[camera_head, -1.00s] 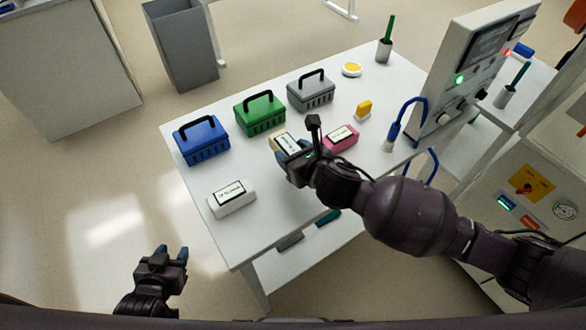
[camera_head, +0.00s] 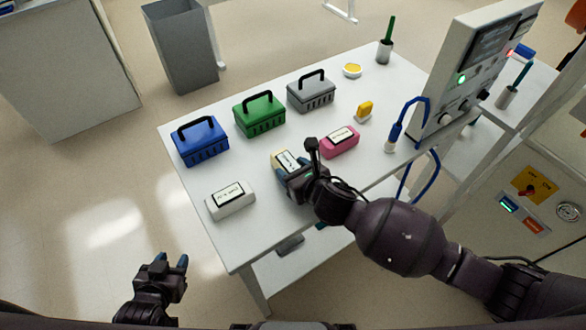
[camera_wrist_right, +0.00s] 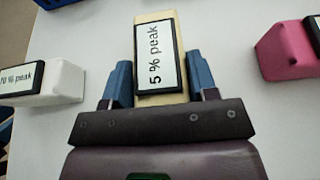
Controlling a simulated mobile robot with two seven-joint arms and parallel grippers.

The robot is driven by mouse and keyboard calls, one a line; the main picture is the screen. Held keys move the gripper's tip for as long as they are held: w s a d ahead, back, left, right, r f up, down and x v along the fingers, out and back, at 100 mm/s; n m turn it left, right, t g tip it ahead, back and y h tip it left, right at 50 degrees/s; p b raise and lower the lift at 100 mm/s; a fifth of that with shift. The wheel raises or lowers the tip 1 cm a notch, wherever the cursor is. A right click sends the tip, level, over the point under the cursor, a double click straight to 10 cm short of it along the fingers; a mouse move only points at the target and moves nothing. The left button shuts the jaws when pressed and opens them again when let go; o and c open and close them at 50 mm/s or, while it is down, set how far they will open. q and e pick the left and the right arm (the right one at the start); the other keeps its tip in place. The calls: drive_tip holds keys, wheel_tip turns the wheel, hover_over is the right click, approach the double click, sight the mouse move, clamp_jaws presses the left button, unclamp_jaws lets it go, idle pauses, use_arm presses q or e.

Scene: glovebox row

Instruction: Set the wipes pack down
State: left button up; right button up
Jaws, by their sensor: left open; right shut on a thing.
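The cream wipes pack (camera_head: 284,158) has a white label with a dark border. In the right wrist view the pack (camera_wrist_right: 154,18) points away between two blue fingers, and its label reads "5 % peak". My right gripper (camera_head: 284,172) is shut on it, over the white table (camera_head: 240,240); in the wrist view the gripper (camera_wrist_right: 160,80) hides its near end. I cannot tell whether the pack touches the table. My left gripper (camera_head: 172,262) is open and empty, off the table's left front side.
A white pack (camera_head: 231,200) lies left of the cream pack and a pink pack (camera_head: 339,142) lies right. Blue (camera_head: 201,142), green (camera_head: 259,115) and grey (camera_head: 311,92) boxes stand behind.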

drive_tip(key=o, duration=1)
drive_tip(key=shift+c, duration=0.2)
drive_tip(key=shift+r, duration=0.15)
drive_tip(key=p+v, duration=0.1)
drive_tip(key=v, duration=1)
drive_tip(key=shift+s+d, duration=0.1)
drive_tip(key=shift+s+d+r, duration=0.15)
drive_tip(key=shift+s+d, duration=0.05)
drive_tip(key=shift+s, duration=0.1)
